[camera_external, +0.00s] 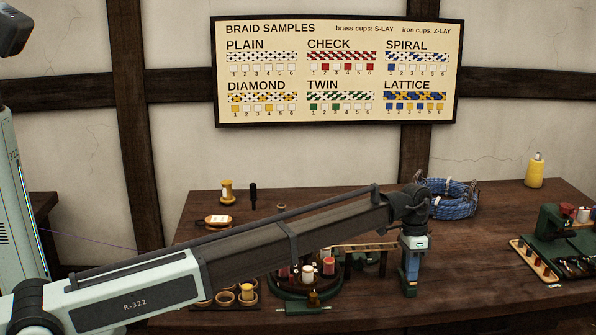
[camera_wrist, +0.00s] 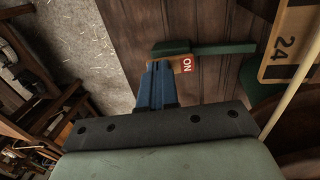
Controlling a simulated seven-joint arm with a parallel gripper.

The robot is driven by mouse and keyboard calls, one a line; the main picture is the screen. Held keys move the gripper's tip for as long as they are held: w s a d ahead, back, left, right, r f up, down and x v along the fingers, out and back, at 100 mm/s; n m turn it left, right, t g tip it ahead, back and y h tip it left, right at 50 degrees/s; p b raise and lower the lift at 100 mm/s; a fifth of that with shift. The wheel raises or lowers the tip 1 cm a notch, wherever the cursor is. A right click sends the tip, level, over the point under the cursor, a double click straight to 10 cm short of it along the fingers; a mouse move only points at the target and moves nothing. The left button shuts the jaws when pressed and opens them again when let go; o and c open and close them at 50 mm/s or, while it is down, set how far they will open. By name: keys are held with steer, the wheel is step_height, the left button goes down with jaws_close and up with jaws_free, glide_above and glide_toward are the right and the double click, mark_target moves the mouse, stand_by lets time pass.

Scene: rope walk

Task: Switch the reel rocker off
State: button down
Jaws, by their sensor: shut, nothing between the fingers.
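My gripper (camera_external: 410,283) points straight down near the front of the table, right of the round braiding stand (camera_external: 308,285). In the wrist view its blue fingers (camera_wrist: 160,68) are together with nothing between them. Their tips are beside a red ON label (camera_wrist: 187,64) and the near end of a dark green bar (camera_wrist: 212,48), which looks like part of the rocker. The fingers hide part of this piece, and I cannot tell whether they touch it. In the external view, a dark green piece at the fingertips is too small to make out.
A wooden plate marked 24 (camera_wrist: 288,45) and a pale rod (camera_wrist: 290,100) are close on the right in the wrist view. A blue rope coil (camera_external: 450,200) lies behind my gripper. A green machine (camera_external: 557,232) stands far right. The table between is clear.

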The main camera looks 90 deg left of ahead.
steer(key=shift+s+d+f+y, duration=0.1)
steer(key=shift+d+f+y, duration=0.2)
steer(key=shift+y, duration=0.1)
steer(key=shift+a, duration=0.25)
steer(key=shift+a+f, duration=0.1)
steer(key=shift+a, duration=0.7)
step_height(320, 180, up, 14)
steer(key=a, duration=0.1)
steer(key=shift+a+r, duration=0.2)
steer(key=shift+a, duration=0.05)
stand_by(0.3)
